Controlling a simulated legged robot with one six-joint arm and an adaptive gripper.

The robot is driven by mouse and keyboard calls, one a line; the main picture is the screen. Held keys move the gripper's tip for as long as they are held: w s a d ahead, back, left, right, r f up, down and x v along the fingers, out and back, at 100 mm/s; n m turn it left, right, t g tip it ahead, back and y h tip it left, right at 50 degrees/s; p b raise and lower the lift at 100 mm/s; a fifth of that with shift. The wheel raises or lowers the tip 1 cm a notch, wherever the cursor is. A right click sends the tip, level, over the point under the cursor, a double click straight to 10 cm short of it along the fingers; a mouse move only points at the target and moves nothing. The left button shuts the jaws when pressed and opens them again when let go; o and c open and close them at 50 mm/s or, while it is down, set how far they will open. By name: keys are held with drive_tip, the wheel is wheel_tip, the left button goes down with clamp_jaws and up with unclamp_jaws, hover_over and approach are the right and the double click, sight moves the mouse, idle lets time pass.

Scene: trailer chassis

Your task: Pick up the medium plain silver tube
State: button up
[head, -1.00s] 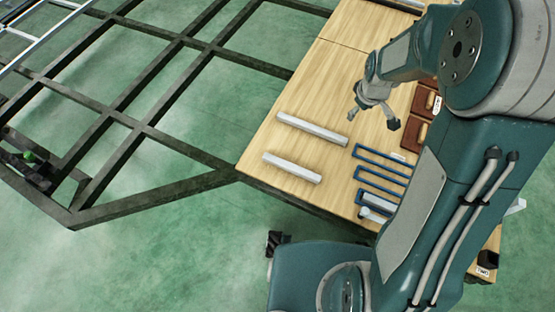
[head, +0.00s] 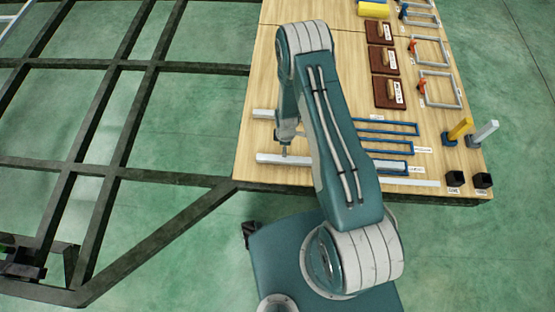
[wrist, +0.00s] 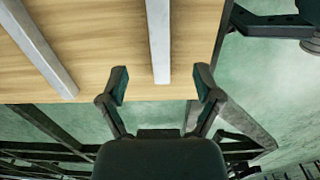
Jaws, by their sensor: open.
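Two plain silver tubes lie on the wooden table. The front tube (head: 272,159) lies near the table's front edge, and the back tube (head: 263,113) lies behind it. My arm hides part of both, so I cannot compare their full lengths. My gripper (head: 285,152) points down over the front tube in the head view. In the wrist view, my gripper (wrist: 161,84) is open and empty, with a finger on each side of the front tube's end (wrist: 158,40). The back tube (wrist: 38,45) slants at the left there. The height above the tube is unclear.
Blue frames (head: 390,146) lie right of my arm, near a thin silver strip (head: 412,183). Brown blocks (head: 388,92) lie farther back. A yellow upright piece (head: 459,129) and a silver one (head: 484,133) stand at right. A dark metal chassis (head: 110,172) fills the left side.

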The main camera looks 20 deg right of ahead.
hover_over(287, 159)
drive_tip(key=f, duration=0.4)
drive_tip(key=shift+w+d+f, duration=0.1)
drive_tip(key=shift+d+f, duration=0.25)
drive_tip(key=shift+a+f, duration=0.55)
drive_tip(key=f, duration=0.4)
drive_tip(key=shift+d+f, duration=0.15)
drive_tip(key=shift+d, duration=0.25)
drive_tip(key=shift+d+f, duration=0.25)
drive_tip(key=shift+a, duration=0.15)
drive_tip(key=shift+c, duration=0.6)
drive_tip(key=shift+a, duration=0.2)
clamp_jaws()
